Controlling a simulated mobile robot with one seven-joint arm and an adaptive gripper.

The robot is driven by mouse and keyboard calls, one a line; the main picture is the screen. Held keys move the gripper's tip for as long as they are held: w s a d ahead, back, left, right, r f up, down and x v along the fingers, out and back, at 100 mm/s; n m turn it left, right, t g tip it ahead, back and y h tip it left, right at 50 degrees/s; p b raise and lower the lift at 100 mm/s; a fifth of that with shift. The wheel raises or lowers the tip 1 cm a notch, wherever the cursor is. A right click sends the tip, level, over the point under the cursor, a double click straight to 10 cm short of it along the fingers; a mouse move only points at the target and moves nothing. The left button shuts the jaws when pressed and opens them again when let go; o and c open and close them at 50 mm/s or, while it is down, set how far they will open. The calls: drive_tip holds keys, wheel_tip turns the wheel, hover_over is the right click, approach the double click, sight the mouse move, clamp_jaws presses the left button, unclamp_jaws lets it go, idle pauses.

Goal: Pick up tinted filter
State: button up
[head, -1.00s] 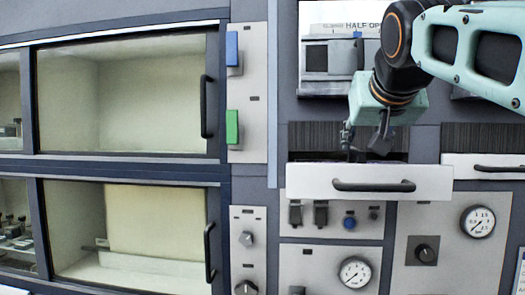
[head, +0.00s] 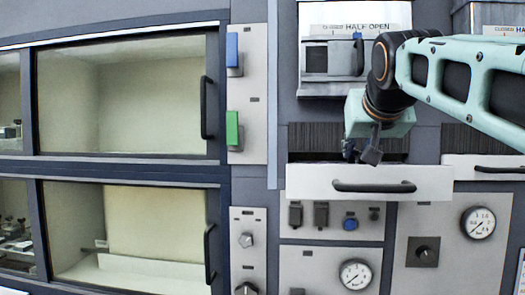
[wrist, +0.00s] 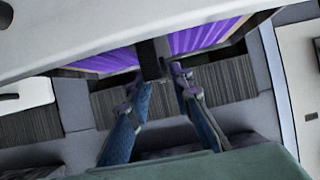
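My gripper (head: 360,157) points down into the open drawer, just behind its light grey front (head: 300,182). In the wrist view my gripper (wrist: 158,88) has its two fingers apart. A dark, narrow upright piece (wrist: 152,60) shows between or just beyond the fingertips, against the purple drawer lining (wrist: 200,38). I cannot tell whether it is the tinted filter or a part of the drawer, nor whether the fingers touch it. In the head view the drawer front hides most of the inside, and no filter can be made out there.
A second drawer (head: 485,160) stands at the right. Above the open drawer is a housing labelled half open (head: 330,75). Glass-fronted chambers with black handles (head: 206,107) are at the left. Switches and gauges (head: 355,274) sit below the drawer.

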clamp_jaws()
drive_tip(key=shift+r, duration=0.1)
idle(0.3)
wheel_tip(320, 180, up, 3)
drive_tip(key=shift+f+p, duration=0.1)
drive_tip(key=shift+p, duration=0.6)
drive_tip(key=shift+r, duration=1.05)
drive_tip(key=shift+r, duration=0.1)
drive_tip(key=shift+w+r, duration=0.1)
drive_tip(key=shift+r, duration=0.95)
